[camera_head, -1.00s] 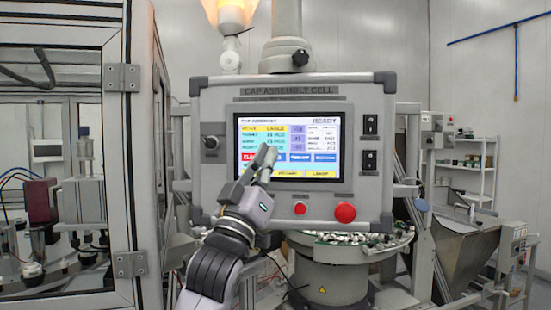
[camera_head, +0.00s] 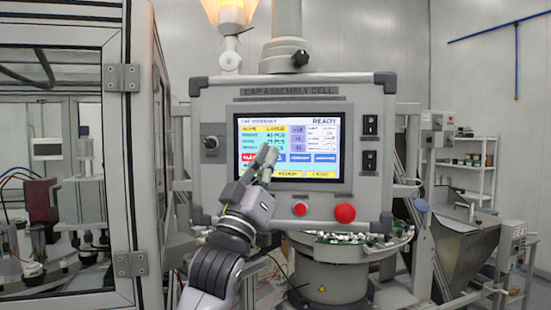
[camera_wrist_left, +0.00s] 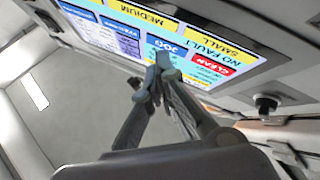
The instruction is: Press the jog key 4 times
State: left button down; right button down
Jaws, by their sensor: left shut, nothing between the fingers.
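The touch screen (camera_head: 310,135) is lit on the grey control panel (camera_head: 365,200) and reads READY at top right. The blue jog key (camera_wrist_left: 165,45) shows its label in the left wrist view, beside the red CLEAN key (camera_wrist_left: 216,60). In the head view my left fingers hide most or all of the jog key. My left gripper (camera_head: 267,155) is shut and empty, its fingertips in front of the screen's lower left part. In the wrist view its tips (camera_wrist_left: 160,68) lie just below the jog label. I cannot tell whether they touch the glass. My right gripper is out of view.
A small red button (camera_head: 300,209) and a larger red button (camera_head: 344,212) sit under the screen. Two black switches (camera_head: 370,125) are to its right, a selector knob (camera_head: 210,142) to its left. A glazed machine enclosure (camera_head: 122,180) stands at the left.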

pick_arm(q)
jog(key=shift+w, duration=0.3)
jog(key=shift+s, duration=0.1)
dwell(0.4)
jog(key=shift+s, duration=0.6)
jog(key=s, duration=0.3)
jog(key=s+a, duration=0.1)
jog(key=s, duration=0.1)
jog(key=shift+w+f, duration=0.1)
dwell(4.1)
